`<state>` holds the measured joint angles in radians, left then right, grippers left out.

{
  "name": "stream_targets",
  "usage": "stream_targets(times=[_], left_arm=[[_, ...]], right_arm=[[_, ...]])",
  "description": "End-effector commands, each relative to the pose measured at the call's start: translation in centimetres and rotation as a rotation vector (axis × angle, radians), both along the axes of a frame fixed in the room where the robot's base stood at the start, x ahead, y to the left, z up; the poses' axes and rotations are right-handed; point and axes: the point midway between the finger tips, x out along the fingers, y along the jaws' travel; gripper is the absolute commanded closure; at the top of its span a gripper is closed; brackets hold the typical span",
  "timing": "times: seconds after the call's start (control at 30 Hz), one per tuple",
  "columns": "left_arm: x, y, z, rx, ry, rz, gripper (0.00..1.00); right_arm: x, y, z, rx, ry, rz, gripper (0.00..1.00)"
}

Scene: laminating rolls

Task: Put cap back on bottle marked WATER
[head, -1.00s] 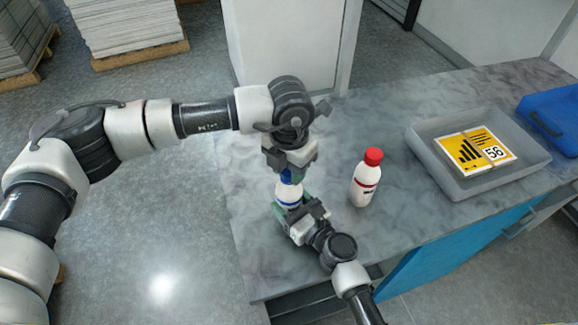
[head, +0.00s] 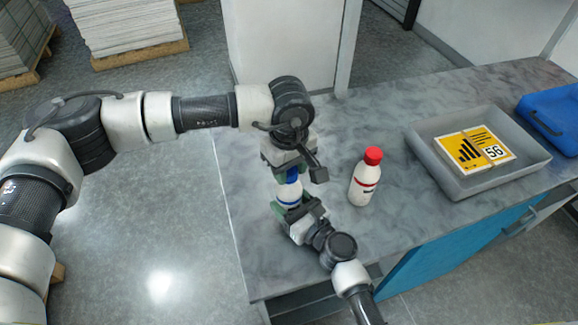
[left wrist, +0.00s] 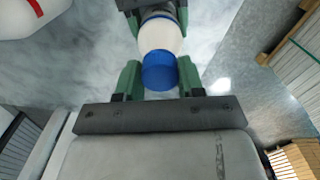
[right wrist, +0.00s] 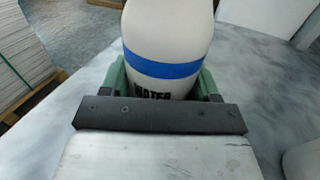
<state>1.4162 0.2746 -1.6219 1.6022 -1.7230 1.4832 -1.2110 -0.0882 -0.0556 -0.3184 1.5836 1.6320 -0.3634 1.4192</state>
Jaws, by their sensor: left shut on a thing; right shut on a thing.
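The white bottle (head: 290,192) has a blue band and stands upright at the table's left part. Its lettering, partly hidden, reads WATER in the right wrist view (right wrist: 165,50). My right gripper (head: 295,208) is shut around its body from the front. The blue cap (head: 292,175) is at the bottle's top and also shows in the left wrist view (left wrist: 159,72), in line with the neck. Whether it is threaded on cannot be told. My left gripper (head: 289,167) is above the bottle, its green fingers shut on the cap.
A white bottle with a red cap (head: 365,178) stands close by on the right. A grey tray (head: 480,183) with a yellow card stack and a blue bin (head: 550,122) are farther right. The grey table (head: 410,235) is clear between them.

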Motion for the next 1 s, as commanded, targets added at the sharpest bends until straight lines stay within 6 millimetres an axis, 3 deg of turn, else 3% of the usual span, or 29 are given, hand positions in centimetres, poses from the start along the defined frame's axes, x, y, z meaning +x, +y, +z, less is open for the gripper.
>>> stream_targets(times=[0.07,0.1,0.27,0.53,0.67,1.0], left_arm=[[0.1,0.1,0.0,0.000,-0.002,0.003,0.90],[0.1,0.1,0.0,0.000,-0.002,0.004,0.57],[0.1,0.0,0.0,0.000,-0.002,0.005,0.33],[0.0,0.0,0.1,0.000,-0.001,0.005,0.32],[0.1,0.0,1.0,-0.001,-0.002,0.005,0.32],[0.1,0.0,7.8,-0.002,-0.005,0.005,0.32]], right_arm=[[0.0,0.0,0.0,-0.001,0.000,0.000,1.00],[0.0,0.0,0.0,-0.001,0.000,0.000,1.00],[0.0,0.0,0.0,-0.001,0.000,0.000,1.00],[0.0,0.0,0.0,-0.001,0.000,0.000,1.00],[0.0,0.0,0.0,-0.001,0.000,0.000,1.00],[0.0,0.0,0.0,-0.001,0.000,0.000,1.00]])
